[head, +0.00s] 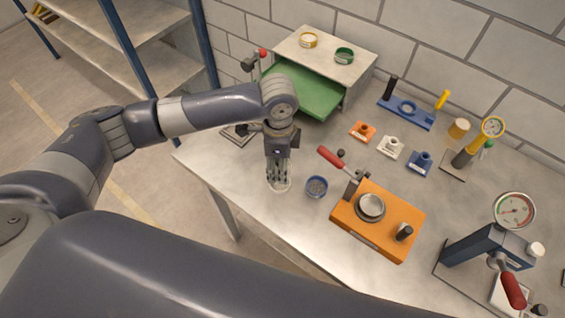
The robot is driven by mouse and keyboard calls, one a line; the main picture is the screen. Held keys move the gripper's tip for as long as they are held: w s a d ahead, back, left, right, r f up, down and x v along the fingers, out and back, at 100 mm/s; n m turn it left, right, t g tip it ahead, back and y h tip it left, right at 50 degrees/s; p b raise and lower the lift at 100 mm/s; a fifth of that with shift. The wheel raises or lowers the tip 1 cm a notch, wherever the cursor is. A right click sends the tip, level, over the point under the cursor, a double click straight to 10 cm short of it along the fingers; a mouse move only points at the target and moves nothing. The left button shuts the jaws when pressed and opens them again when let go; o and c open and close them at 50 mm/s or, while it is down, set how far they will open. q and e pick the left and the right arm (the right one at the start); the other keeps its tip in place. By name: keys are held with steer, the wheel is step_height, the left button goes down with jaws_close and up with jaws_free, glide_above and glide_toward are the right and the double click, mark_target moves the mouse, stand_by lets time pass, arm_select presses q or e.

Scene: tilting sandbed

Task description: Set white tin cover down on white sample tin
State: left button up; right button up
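My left gripper (279,181) points straight down over the left front part of the bench. Its fingertips are at a small pale round thing (284,188), which looks like the white tin or its cover. The fingers hide most of it, so I cannot tell tin and cover apart or whether the fingers grip it. My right gripper is not in view.
A blue tin (316,186) with grey contents stands close to the right. Beyond it is an orange fixture (384,236) with a red-handled lever (330,157). A box with a green tray (304,91) stands behind. Orange, white and blue small holders sit further back.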

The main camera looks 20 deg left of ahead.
arm_select(q)
steer(key=shift+r+p, duration=0.1)
steer(key=shift+p, duration=0.2)
steer(key=shift+d+f, duration=0.1)
steer(key=shift+f, duration=0.65)
steer(key=shift+f+b, duration=0.5)
steer(key=shift+f, duration=1)
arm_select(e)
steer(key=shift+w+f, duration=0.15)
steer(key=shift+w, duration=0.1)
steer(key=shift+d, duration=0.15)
